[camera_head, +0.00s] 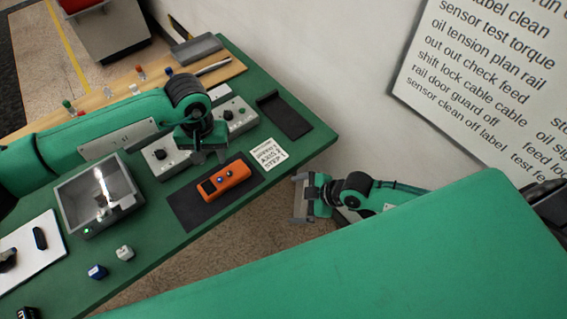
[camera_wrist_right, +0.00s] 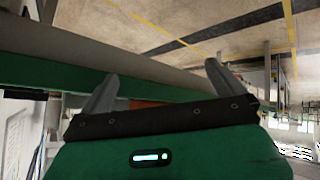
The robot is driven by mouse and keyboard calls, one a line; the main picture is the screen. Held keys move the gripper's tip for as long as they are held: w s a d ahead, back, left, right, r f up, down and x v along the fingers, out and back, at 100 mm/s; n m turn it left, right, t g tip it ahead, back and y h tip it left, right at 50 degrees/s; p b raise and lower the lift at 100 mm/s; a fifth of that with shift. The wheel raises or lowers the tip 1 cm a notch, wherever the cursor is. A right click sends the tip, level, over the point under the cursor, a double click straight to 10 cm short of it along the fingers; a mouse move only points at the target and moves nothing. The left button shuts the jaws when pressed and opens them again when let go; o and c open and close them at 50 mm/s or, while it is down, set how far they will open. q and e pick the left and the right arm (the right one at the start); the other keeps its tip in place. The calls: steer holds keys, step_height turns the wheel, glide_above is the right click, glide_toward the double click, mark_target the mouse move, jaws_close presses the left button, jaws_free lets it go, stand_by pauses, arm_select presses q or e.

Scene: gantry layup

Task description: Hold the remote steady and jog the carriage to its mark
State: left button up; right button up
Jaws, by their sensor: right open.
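The orange remote (camera_head: 228,181), with small buttons on its face, lies on a black mat (camera_head: 190,212) near the green table's edge. My left gripper (camera_head: 207,157) hangs just behind the remote, near the grey knob boxes; the arm hides part of it, and its finger gap is unclear. My right gripper (camera_head: 304,198) is open and empty, beyond the table edge to the right of the remote. In the right wrist view its fingers (camera_wrist_right: 160,88) are spread apart, with a sliver of orange between them. I cannot make out the carriage or its mark.
A white card (camera_head: 269,155) reading about axis and step lies beside the remote. Grey knob boxes (camera_head: 236,116), a black tray (camera_head: 284,116) and a windowed box (camera_head: 98,196) with a green light stand on the table. Small cubes (camera_head: 97,272) sit at the front.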

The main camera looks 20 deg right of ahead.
step_height(320, 180, up, 5)
steer(key=s+a+n+y, duration=0.1)
steer(key=a, duration=0.1)
steer(key=m+y, duration=0.3)
steer(key=y, duration=0.1)
glide_toward(231, 171)
steer(key=shift+h, duration=0.3)
steer(key=x, duration=0.8)
steer(key=shift+s+a+r, duration=0.1)
steer(key=shift+s+r, duration=0.05)
steer(key=shift+r, duration=0.05)
